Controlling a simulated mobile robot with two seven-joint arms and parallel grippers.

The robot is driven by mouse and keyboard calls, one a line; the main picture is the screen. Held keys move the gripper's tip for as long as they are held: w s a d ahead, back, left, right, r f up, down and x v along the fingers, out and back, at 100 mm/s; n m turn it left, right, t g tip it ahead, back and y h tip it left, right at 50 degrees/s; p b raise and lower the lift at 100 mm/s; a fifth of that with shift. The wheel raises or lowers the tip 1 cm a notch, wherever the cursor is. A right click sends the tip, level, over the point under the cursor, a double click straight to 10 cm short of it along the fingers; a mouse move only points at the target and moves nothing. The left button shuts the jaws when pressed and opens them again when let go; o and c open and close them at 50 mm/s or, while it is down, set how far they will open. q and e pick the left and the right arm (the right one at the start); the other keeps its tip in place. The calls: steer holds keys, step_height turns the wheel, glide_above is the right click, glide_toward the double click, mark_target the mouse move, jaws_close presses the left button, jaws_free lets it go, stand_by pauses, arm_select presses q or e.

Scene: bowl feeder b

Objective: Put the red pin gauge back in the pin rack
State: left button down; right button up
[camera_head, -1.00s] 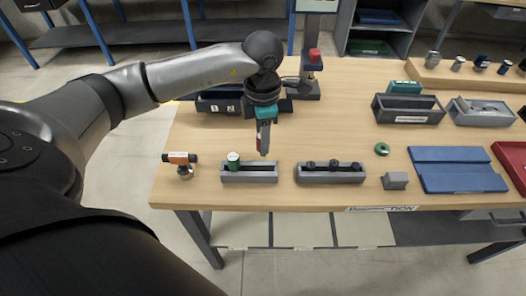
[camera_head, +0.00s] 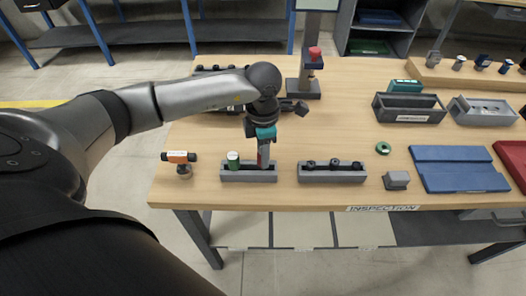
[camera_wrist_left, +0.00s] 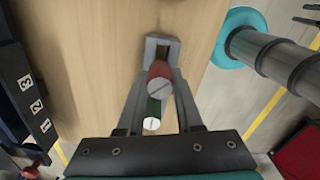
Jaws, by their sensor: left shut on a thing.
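My left gripper (camera_head: 264,165) points down over the right part of the grey pin rack (camera_head: 248,177), at the front edge of the table. It is shut on the red pin gauge (camera_wrist_left: 160,76), which shows between the fingers in the left wrist view. A green pin (camera_head: 233,160) stands upright in the left part of the rack; it also shows in the wrist view (camera_wrist_left: 153,115). The lower end of the red pin is hidden, so I cannot tell how deep it sits in the rack. My right gripper is not in view.
To the right are a second grey rack (camera_head: 332,178) with several black pieces, a green ring (camera_head: 382,148), a grey block (camera_head: 396,181) and a blue tray (camera_head: 458,176). The wood behind these is largely clear.

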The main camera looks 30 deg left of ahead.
arm_select(q)
steer(key=shift+f, duration=0.3)
steer(key=c, duration=0.6)
jaws_free()
steer(key=shift+r, duration=0.2)
steer(key=shift+r, duration=0.2)
step_height(320, 180, up, 13)
steer(key=shift+f+p, duration=0.2)
steer(key=shift+p, duration=0.4)
